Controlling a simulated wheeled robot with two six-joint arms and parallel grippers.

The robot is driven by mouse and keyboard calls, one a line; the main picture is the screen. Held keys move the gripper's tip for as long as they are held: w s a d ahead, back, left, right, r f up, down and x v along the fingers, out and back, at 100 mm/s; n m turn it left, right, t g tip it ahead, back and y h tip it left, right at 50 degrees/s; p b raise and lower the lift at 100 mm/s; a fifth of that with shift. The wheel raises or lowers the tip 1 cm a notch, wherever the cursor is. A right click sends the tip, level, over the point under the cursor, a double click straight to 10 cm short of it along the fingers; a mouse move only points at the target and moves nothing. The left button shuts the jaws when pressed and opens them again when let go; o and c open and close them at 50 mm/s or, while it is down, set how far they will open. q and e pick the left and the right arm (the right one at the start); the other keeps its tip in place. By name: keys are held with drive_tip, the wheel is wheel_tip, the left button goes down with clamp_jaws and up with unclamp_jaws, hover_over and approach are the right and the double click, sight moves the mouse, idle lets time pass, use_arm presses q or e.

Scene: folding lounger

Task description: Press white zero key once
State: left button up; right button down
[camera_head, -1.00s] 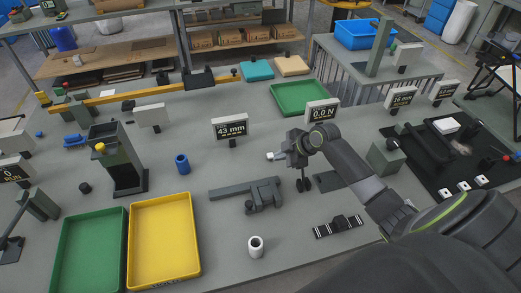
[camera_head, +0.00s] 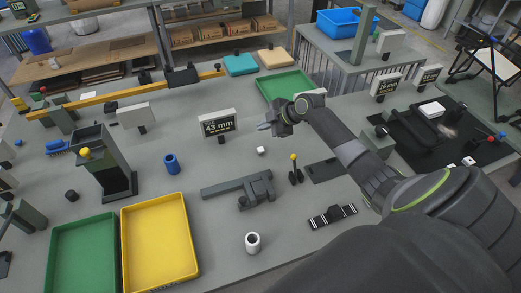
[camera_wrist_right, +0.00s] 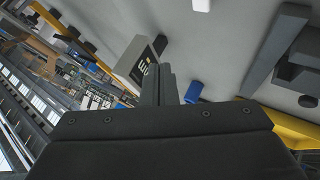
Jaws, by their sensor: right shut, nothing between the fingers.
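A small white block (camera_head: 261,150), which looks like the white key, sits on the grey bench right of centre. No mark on it can be read. It also shows at the top edge of the right wrist view (camera_wrist_right: 201,5). My right gripper (camera_head: 265,127) is shut and empty, just beyond the block in the picture and apart from it. Its closed fingers (camera_wrist_right: 158,86) point toward the display stand in the wrist view. The display (camera_head: 219,125) reads 43 mm and stands left of the gripper. My left gripper is not in view.
A grey caliper-like gauge (camera_head: 240,188) lies in front of the block. A yellow-knobbed lever (camera_head: 295,172) stands to its right. A blue cylinder (camera_head: 171,164) and yellow tray (camera_head: 160,243) are at left. A green tray (camera_head: 284,85) lies behind my gripper.

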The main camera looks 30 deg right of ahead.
sight(258, 148)
wheel_tip(258, 148, down, 7)
drive_tip(key=b, duration=0.4)
drive_tip(key=shift+f+b, duration=0.1)
drive_tip(key=shift+b, duration=0.3)
drive_tip(key=shift+f+b, duration=0.35)
drive_tip(key=shift+f, duration=0.05)
idle(1.1)
drive_tip(key=shift+f+b, duration=0.35)
drive_tip(key=shift+b, duration=0.15)
drive_tip(key=shift+f+b, duration=0.5)
drive_tip(key=shift+f, duration=0.1)
idle(0.4)
drive_tip(key=shift+s+r, duration=0.1)
drive_tip(key=shift+r, duration=0.05)
drive_tip(key=shift+d+r+p, duration=0.15)
drive_tip(key=shift+r+p, duration=0.45)
drive_tip(key=shift+r, duration=0.35)
drive_tip(key=shift+r, duration=0.1)
